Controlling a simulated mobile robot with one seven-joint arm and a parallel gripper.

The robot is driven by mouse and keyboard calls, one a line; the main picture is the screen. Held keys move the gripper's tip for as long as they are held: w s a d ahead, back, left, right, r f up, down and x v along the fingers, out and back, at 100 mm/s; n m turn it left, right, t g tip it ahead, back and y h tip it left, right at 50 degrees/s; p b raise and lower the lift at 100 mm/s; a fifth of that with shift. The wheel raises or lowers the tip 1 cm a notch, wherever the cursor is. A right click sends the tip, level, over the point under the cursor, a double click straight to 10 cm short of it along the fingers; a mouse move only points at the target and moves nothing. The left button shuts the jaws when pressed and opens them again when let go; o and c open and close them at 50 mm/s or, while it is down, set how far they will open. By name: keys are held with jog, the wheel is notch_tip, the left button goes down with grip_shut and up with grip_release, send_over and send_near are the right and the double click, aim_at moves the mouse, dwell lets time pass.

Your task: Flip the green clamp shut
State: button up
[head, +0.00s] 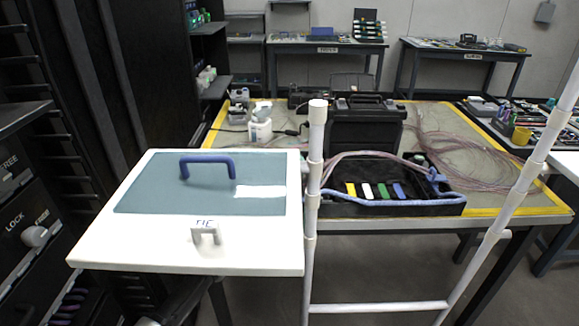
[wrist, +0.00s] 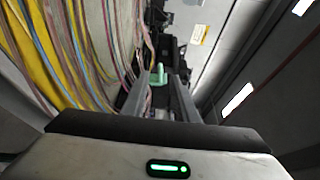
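In the wrist view a small green piece, apparently the green clamp (wrist: 157,76), stands up just beyond my fingertips, roughly midway between them. My gripper (wrist: 158,88) has its two grey fingers apart with a gap between them. I cannot tell whether either finger touches the green piece. My gripper does not show in the head view. There, a green strip (head: 383,191) lies in a row with yellow, white and blue strips in a black tray (head: 430,209); I cannot tell whether it is the clamp.
Coloured fibres (wrist: 70,50) run close along the left of my fingers in the wrist view. In the head view, a black case (head: 362,130) stands behind the tray on the yellow-edged table. A white box with a blue handle (head: 208,160) is at the left, and white pipes (head: 312,220) rise in front.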

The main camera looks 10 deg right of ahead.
jog(key=b+x, duration=0.1)
jog(key=x, duration=0.7)
jog(key=shift+w+d+b, duration=0.15)
jog(key=shift+w+b, duration=0.15)
jog(key=shift+b, duration=0.1)
